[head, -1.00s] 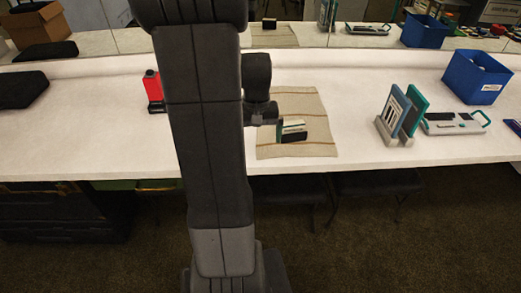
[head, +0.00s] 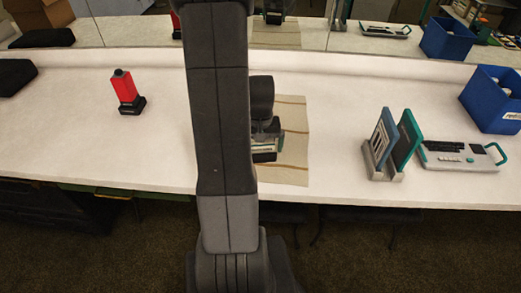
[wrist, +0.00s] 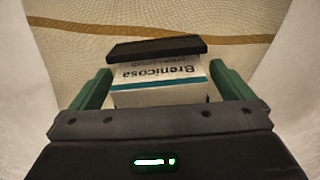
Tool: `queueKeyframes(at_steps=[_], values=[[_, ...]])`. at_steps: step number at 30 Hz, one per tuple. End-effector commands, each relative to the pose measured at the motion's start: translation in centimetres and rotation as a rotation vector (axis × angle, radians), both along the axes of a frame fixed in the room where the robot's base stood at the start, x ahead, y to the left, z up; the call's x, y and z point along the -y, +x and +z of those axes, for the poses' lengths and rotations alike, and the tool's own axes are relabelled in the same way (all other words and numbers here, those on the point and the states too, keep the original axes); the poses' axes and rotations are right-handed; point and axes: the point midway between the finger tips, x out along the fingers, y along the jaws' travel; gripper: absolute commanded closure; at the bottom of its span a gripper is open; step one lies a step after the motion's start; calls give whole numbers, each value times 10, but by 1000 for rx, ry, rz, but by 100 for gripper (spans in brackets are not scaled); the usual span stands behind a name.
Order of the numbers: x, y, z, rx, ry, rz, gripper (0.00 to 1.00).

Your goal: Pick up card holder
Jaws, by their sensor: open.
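The card holder (wrist: 158,84) is a small dark-edged holder with a white and teal face lettered "Brenicosa", upside down in the wrist view. In the head view the card holder (head: 266,146) sits on a beige cloth, partly hidden by my arm and gripper. My gripper (wrist: 162,90) is open, with one green finger on each side of the card holder. Small gaps seem to show between the fingers and its sides. In the head view my gripper (head: 265,128) is right over it.
The beige cloth (head: 294,165) lies on the white counter (head: 340,110). A red device (head: 125,90) stands left. A grey rack (head: 382,172) with upright panels, a keyed device (head: 450,155) with a teal handle and a blue bin (head: 487,97) stand right. A mirror runs behind.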

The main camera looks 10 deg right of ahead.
Motion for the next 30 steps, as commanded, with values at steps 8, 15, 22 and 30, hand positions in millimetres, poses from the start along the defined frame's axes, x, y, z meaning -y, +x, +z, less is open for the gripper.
queueKeyframes(at_steps=[8,15,22,30], values=[[0,0,-5,0,0,0,0],[0,0,-5,0,0,0,39],[0,0,-5,1,0,0,49],[0,1,17,6,-1,0,49]])
